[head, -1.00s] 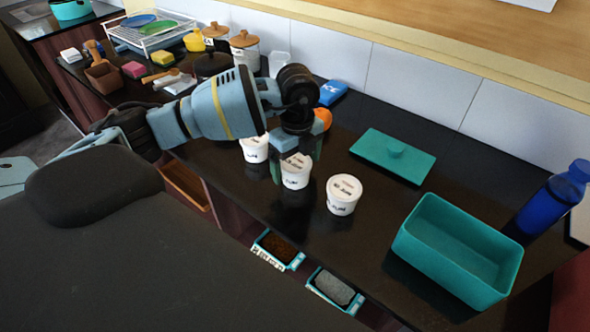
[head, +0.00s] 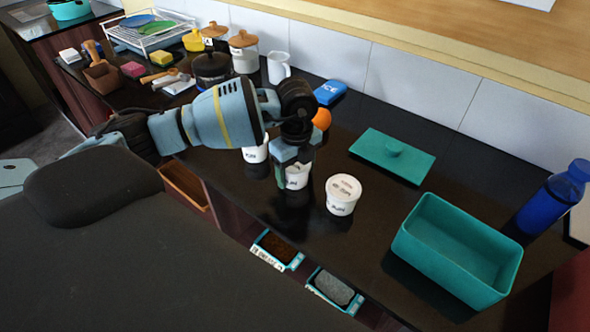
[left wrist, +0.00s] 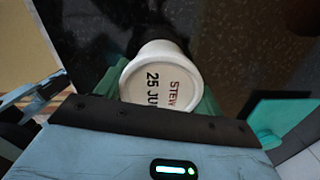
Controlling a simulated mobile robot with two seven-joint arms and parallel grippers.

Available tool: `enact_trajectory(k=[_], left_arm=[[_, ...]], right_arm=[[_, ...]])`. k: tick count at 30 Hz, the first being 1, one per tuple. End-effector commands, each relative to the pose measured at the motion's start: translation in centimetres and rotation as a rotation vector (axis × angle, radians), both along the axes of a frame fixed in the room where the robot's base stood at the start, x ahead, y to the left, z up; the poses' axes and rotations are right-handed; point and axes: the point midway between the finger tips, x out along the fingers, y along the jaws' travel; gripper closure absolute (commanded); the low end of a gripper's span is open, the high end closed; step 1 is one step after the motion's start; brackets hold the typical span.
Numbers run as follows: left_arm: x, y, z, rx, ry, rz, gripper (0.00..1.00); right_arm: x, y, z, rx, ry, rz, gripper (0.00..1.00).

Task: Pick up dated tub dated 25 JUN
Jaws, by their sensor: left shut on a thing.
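Three white lidded tubs stand in a row on the dark counter. My left gripper (head: 296,165) is over the middle tub (head: 297,182) and shut on it, hiding most of it. In the left wrist view that tub (left wrist: 160,84) sits between the fingers, with its lid reading "STEW" and "25 JU", the rest cut off. The right tub (head: 343,194) stands just to the right of the gripper, apart from it, its label too small to read. The left tub (head: 256,151) is partly hidden behind my left arm. My right gripper is not in view.
An open teal bin (head: 458,250) stands at the right, with its teal lid (head: 392,157) lying behind. A blue ice pack (head: 330,92) and an orange ball (head: 321,118) lie behind the gripper. A blue bottle (head: 556,197) stands far right. Small trays (head: 335,288) sit below the counter's front edge.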

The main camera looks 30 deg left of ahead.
Motion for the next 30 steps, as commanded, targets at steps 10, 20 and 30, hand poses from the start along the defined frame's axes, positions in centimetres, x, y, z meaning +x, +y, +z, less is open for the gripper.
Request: enact_trajectory(k=[10, 20, 30], left_arm=[[0.1, 0.0, 1.0, -0.001, -0.003, 0.000, 0.61], [-2.5, 0.3, 3.9, 0.002, -0.002, -0.002, 0.61], [-10.4, 1.0, 4.5, 0.002, 0.000, -0.002, 0.61]], right_arm=[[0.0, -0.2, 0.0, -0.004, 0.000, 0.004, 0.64], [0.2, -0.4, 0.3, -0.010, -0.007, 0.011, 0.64], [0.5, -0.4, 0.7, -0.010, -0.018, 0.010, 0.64]])
